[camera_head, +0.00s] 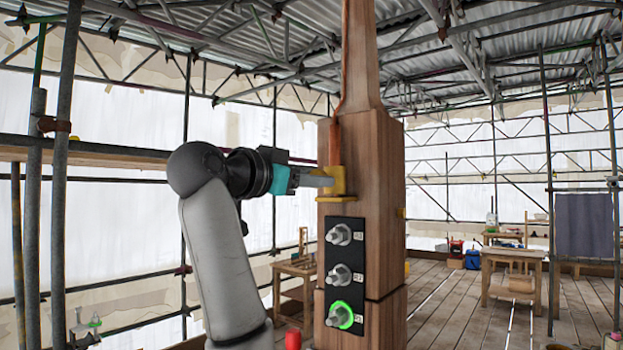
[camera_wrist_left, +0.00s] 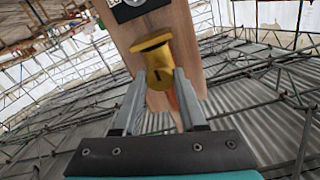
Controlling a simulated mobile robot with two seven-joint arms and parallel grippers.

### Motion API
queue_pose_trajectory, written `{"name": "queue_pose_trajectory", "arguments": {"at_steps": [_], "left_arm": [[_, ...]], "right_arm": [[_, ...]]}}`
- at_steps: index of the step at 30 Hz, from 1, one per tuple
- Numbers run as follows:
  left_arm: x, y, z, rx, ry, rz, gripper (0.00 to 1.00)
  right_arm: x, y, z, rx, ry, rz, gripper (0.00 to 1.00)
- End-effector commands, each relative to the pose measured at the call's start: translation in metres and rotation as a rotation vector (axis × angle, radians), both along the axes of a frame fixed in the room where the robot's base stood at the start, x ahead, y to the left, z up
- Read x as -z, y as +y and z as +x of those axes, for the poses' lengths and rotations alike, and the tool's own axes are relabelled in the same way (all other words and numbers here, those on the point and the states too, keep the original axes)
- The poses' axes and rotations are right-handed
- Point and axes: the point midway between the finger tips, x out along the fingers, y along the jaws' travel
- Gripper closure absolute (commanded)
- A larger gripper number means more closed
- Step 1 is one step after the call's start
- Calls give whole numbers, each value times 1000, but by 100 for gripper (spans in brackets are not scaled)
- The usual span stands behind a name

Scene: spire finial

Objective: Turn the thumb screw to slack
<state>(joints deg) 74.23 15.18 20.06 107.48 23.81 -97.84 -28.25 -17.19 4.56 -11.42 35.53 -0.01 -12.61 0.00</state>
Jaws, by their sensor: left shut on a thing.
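The wooden spire post (camera_head: 370,165) stands upright in the middle of the head view. A yellow fitting (camera_head: 341,180) sits on its left part, just above a yellow ledge (camera_head: 337,198); I cannot tell for certain that it is the thumb screw. My left gripper (camera_head: 327,179) reaches it from the left and is shut on it. In the left wrist view the fitting (camera_wrist_left: 160,78) shows a dark slot and lies between the two fingers, below a round yellow flange (camera_wrist_left: 152,41). My right gripper is not in view.
Scaffold poles (camera_head: 62,150) stand at the left. Wooden benches (camera_head: 513,254) stand behind, with open plank floor (camera_head: 450,305) at the right.

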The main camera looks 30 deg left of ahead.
Motion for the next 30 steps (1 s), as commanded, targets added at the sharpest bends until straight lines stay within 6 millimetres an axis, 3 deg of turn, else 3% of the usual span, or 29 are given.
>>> {"name": "queue_pose_trajectory", "arguments": {"at_steps": [11,30], "left_arm": [[0,0,0,0,8,-106,100],[0,1,0,0,52,-678,100]], "right_arm": [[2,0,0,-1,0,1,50],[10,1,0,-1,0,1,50]]}}
